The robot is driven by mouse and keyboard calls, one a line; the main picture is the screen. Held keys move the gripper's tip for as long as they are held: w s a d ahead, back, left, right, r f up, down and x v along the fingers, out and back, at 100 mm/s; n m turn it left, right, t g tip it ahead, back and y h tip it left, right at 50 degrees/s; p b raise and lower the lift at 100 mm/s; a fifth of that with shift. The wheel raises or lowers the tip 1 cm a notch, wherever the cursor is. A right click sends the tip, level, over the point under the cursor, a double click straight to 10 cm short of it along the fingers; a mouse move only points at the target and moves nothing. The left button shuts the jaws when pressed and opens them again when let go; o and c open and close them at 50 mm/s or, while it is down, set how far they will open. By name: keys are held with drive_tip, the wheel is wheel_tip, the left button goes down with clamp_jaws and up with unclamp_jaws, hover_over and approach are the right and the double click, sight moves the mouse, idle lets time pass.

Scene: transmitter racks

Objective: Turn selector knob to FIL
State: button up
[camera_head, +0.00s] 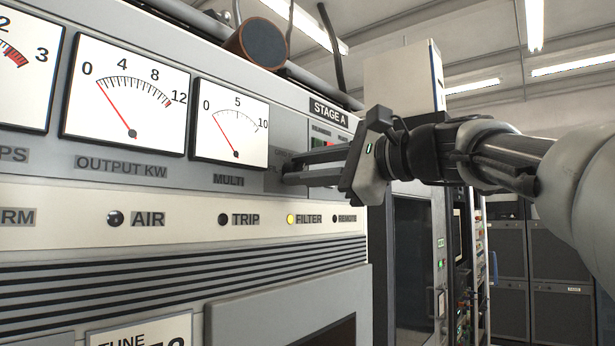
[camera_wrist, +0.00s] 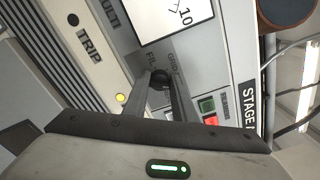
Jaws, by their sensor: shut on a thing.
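My gripper (camera_wrist: 159,84) is shut on the knob, with one finger on each side. In the head view my gripper (camera_head: 287,170) reaches in from the right to the panel, right of the MULTI meter (camera_head: 230,122). The fingers hide much of the knob, and I cannot tell where its pointer is.
A red and a green button (camera_wrist: 208,104) sit close to my right finger in the wrist view. The STAGE A plate (camera_head: 329,112) is above my fingers. Other cabinets (camera_head: 413,265) stand behind my arm.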

drive_tip(key=n+b, duration=0.3)
drive_tip(key=n, duration=0.5)
drive_tip(key=n+b, duration=0.3)
drive_tip(key=n, duration=0.5)
drive_tip(key=n+b, duration=0.3)
drive_tip(key=n, duration=0.5)
drive_tip(key=shift+w+d+f, duration=0.1)
drive_tip(key=shift+f, duration=0.25)
drive_tip(key=o, duration=1)
drive_tip(key=v, duration=1.7)
drive_tip(key=shift+d, duration=0.2)
